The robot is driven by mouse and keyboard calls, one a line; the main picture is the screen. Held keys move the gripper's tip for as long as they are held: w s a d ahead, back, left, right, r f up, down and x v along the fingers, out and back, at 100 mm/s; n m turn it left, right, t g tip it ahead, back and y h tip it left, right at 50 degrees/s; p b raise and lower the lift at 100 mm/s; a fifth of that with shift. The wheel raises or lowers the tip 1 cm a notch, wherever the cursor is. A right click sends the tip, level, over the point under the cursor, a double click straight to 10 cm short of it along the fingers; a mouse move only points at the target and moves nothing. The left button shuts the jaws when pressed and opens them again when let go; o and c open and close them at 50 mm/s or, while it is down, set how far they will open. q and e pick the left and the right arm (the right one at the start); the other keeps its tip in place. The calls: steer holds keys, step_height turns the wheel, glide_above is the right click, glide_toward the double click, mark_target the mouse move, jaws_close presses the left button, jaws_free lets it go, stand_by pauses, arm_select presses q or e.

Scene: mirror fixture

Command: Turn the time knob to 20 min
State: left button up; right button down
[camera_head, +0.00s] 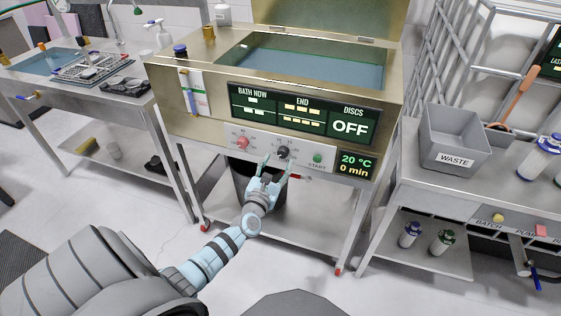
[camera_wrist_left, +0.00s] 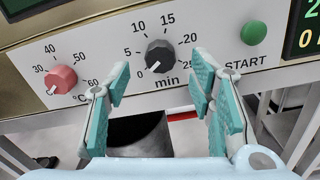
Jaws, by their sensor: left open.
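The black time knob (camera_head: 283,152) sits on the front panel of the bath machine. It shows close up in the left wrist view (camera_wrist_left: 160,56), among marks from 0 to 25 above the label "min". Its white pointer line is at the lower left, near 0. The display (camera_head: 354,165) reads 20 °C and 0 min. My left gripper (camera_head: 277,168) is open in front of the knob and a little below it. In the left wrist view its two teal fingers (camera_wrist_left: 161,82) stand left and right below the knob, with nothing between them. My right gripper is not in view.
A red temperature knob (camera_wrist_left: 60,80) sits left of the time knob, and a green START button (camera_wrist_left: 253,33) to its right. A dark bin (camera_wrist_left: 138,132) stands below the panel. A grey WASTE box (camera_head: 455,140) stands on the right table.

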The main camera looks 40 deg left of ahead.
mark_target(282, 155)
arm_select(q)
steer(key=x, duration=0.3)
steer(key=shift+f+b, duration=0.2)
steer(key=shift+b, duration=0.2)
steer(key=shift+w+a+r, duration=0.1)
steer(key=shift+w+r, duration=0.05)
steer(key=shift+w, duration=0.15)
steer(key=c, duration=1.2)
steer(key=shift+o, duration=0.2)
